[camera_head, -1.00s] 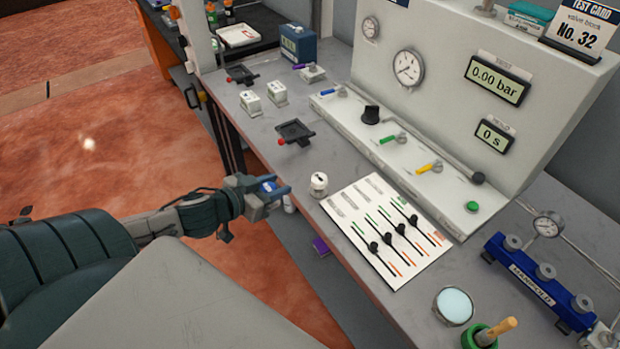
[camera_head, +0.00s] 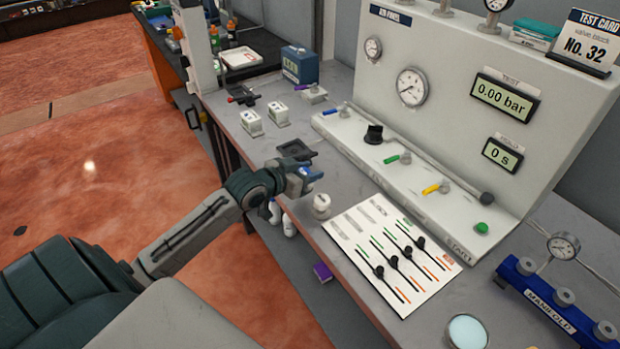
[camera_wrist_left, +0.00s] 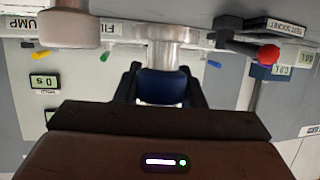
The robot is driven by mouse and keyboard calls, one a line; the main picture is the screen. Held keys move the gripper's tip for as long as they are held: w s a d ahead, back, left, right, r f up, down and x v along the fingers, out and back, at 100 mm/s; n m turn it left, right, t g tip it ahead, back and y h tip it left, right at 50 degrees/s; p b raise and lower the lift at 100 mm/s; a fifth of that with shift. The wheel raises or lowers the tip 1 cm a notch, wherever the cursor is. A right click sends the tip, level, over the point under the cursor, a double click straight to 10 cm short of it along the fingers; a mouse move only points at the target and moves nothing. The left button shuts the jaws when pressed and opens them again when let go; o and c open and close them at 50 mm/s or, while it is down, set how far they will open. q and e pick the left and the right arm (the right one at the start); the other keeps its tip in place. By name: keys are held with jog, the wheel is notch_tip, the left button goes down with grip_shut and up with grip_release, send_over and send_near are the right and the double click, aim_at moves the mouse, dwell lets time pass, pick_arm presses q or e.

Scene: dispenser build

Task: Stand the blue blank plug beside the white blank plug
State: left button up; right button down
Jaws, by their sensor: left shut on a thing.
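The blue blank plug (camera_head: 305,172) is between the fingers of my left gripper (camera_head: 309,175), which is shut on it. In the left wrist view the plug's blue body (camera_wrist_left: 163,88) sits between the dark fingers, with a pale, wider metallic part (camera_wrist_left: 166,45) beyond it. The white blank plug (camera_head: 321,204) stands upright on the bench near its front edge. My left gripper is just behind and left of it in the head view, apart from it. A pale rounded thing (camera_wrist_left: 78,24), probably the white plug, shows at upper left in the wrist view. My right gripper is not in view.
A black socket fixture (camera_head: 295,150) is just behind my gripper. A white card with black sliders (camera_head: 390,255) lies right of the white plug. The grey test panel (camera_head: 440,140) stands behind. Two white blocks (camera_head: 252,122) stand at the left. The bench edge is close.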

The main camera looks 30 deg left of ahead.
pick_arm(q)
jog(key=shift+w+r, duration=0.1)
jog(key=shift+w, duration=0.3)
notch_tip(320, 180, down, 3)
jog(key=shift+w+f+p, duration=0.1)
jog(key=shift+f+p, duration=0.05)
jog(key=shift+p, duration=0.5)
jog(key=shift+f, duration=0.2)
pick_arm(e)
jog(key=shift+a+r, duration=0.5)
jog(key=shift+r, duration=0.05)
pick_arm(q)
jog(key=shift+f, duration=0.25)
jog(key=o, duration=1)
jog(key=shift+r, duration=0.1)
jog(key=shift+o, duration=0.2)
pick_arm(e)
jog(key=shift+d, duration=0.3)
